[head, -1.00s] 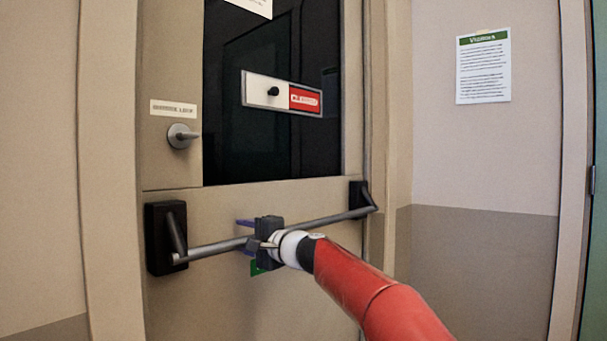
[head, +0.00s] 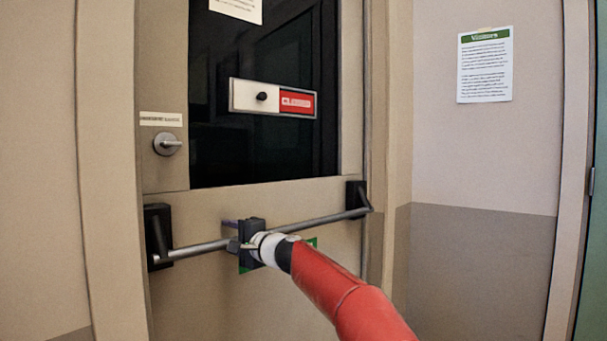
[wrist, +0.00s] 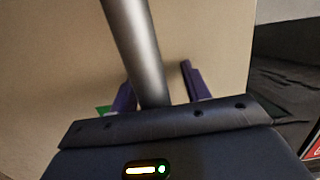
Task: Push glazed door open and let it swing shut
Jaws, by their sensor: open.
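The beige glazed door (head: 215,305) has a dark glass pane (head: 265,145) and a grey push bar (head: 316,222) on black end brackets. The door appears slightly swung away at its left side. My gripper (head: 236,238) is at the bar, left of its middle. In the wrist view the bar (wrist: 135,45) runs between the two purple fingers (wrist: 158,88), which are apart. Whether the palm presses on the bar is hidden. A green patch on the door shows partly behind the gripper.
A red and white sliding sign (head: 272,98) crosses the glass. The door frame (head: 105,170) stands close on the left. A notice (head: 485,65) hangs on the right wall.

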